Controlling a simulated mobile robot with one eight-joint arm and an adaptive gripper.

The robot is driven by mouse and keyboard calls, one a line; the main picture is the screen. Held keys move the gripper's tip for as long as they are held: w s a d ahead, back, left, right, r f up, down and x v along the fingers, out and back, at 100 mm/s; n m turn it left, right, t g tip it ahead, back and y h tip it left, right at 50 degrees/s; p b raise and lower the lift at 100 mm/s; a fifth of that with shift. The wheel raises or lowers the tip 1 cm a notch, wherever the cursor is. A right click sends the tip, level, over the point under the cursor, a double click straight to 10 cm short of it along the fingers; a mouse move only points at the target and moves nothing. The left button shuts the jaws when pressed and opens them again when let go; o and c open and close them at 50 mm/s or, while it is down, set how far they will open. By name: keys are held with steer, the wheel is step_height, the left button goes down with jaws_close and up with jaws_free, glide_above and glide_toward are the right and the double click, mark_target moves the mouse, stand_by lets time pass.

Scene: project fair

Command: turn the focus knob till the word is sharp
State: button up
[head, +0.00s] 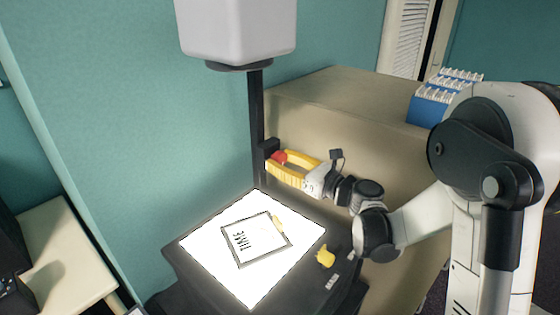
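An overhead projector stands in the middle, with a brightly lit glass stage (205,240), a black post (256,110) and a pale grey head (235,30) on top. A red focus knob (279,157) sits on a black carriage on the post. My gripper (278,159) has two yellow fingers, one on each side of the knob. The red fills the gap between the fingertips, and the fingers look closed on it. A framed sheet (262,258) with dark lettering lies on the stage. The projected word is not in view, so its sharpness cannot be seen.
A yellow object (325,257) sits on the projector's dark right edge, close below my arm. A beige cabinet (340,90) stands behind, with a blue box (430,105) of white items on top. A pale table (60,250) is at the left. The teal wall is close behind the post.

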steer(key=shift+c, duration=0.3)
steer(key=n+b, duration=0.1)
steer(key=n, duration=0.2)
steer(key=shift+f, duration=0.1)
steer(key=n+b, duration=0.1)
steer(key=n, duration=0.1)
steer(key=shift+n, duration=0.3)
steer(key=o, duration=1.2)
steer(key=shift+w, duration=0.1)
